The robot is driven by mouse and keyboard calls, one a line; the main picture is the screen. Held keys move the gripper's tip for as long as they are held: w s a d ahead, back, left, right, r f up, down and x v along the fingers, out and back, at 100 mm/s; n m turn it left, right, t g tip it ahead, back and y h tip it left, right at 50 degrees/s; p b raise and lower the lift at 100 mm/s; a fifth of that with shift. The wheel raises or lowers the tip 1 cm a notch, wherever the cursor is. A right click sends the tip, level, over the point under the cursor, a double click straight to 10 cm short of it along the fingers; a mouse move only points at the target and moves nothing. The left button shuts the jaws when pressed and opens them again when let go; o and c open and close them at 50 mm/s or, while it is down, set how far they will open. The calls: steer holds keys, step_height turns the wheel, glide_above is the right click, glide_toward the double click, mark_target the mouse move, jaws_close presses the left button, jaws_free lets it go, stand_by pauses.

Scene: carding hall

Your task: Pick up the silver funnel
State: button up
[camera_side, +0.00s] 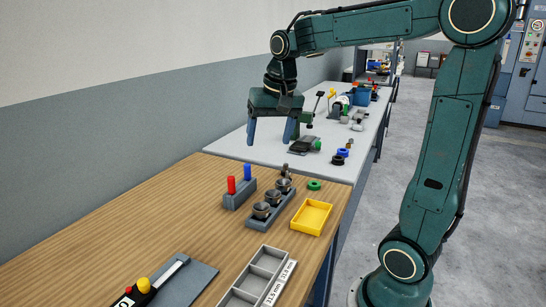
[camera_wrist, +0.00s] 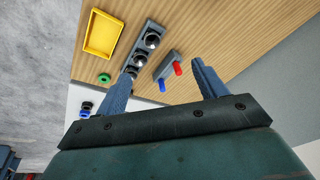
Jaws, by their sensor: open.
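A grey rack (camera_side: 250,223) on the wooden table holds several round silver pieces in a row, such as this silver piece (camera_side: 262,210). They look funnel-like, but I cannot tell for sure which one is the silver funnel. In the wrist view the silver pieces (camera_wrist: 153,40) show from above, above and left of the block with the pegs. My gripper (camera_side: 270,143) is open and empty, its fingers pointing down. It hangs in the air above the table, apart from the rack. In the wrist view its two fingers (camera_wrist: 162,72) are spread wide with nothing between them.
Close left of the rack stands a block with a red peg (camera_side: 231,185) and a blue peg (camera_side: 248,172). A yellow tray (camera_side: 327,206) and green ring (camera_side: 314,185) lie right. A grey compartment tray (camera_side: 236,297) is in front. A cluttered white table (camera_side: 225,146) stands behind.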

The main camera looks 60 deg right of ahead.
steer(key=w+d+f+m+g, duration=0.1)
steer(key=w+d+f+m, duration=0.1)
steer(key=d, duration=0.5)
steer(key=w+d+f+m, duration=0.2)
steer(key=d+f+m, duration=0.2)
steer(key=d, duration=0.4)
steer(key=w+d+f+m+g+y, duration=0.1)
steer(key=w+d+f+m, duration=0.1)
steer(key=d+f, duration=0.3)
steer(key=d+m, duration=0.1)
steer(key=d, duration=0.1)
steer(key=shift+w+d+g, duration=0.3)
steer(key=shift+w+d, duration=0.05)
glide_toward(283, 189)
steer(key=shift+w+d+f, duration=0.35)
steer(key=shift+d+f, duration=0.2)
steer(key=shift+d, duration=0.1)
steer(key=shift+w+d+f, duration=0.35)
steer(key=shift+d+f, duration=0.2)
steer(key=shift+d, duration=0.05)
steer(key=shift+s+f, duration=0.2)
steer(key=shift+f, duration=2.4)
